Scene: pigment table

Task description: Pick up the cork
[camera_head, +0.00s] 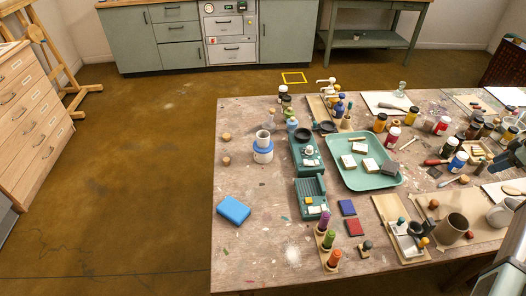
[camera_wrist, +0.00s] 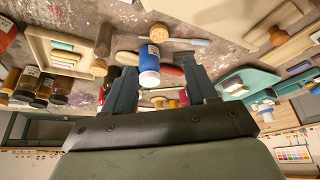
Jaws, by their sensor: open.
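My gripper (camera_wrist: 157,64) is open in the wrist view, with its two dark fingers apart and nothing held between them. A light brown, round cork-like piece (camera_wrist: 158,31) lies on the table beyond the fingertips. What looks like the same piece shows in the head view (camera_head: 464,180), near the right side of the table. A blue jar with a white cap (camera_wrist: 149,65) stands between the fingers' outlines in the wrist view, nearer than the cork-like piece. Two other small brown pieces (camera_head: 226,136) sit apart at the table's left; I cannot tell whether they are cork.
The blue jar also shows in the head view (camera_head: 457,162), with a red-handled tool (camera_head: 436,162) beside it. A green tray (camera_head: 350,179) with several blocks lies mid-table. A brown cup (camera_head: 452,228) stands nearer the front. The table's left part is mostly clear around a blue block (camera_head: 234,210).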

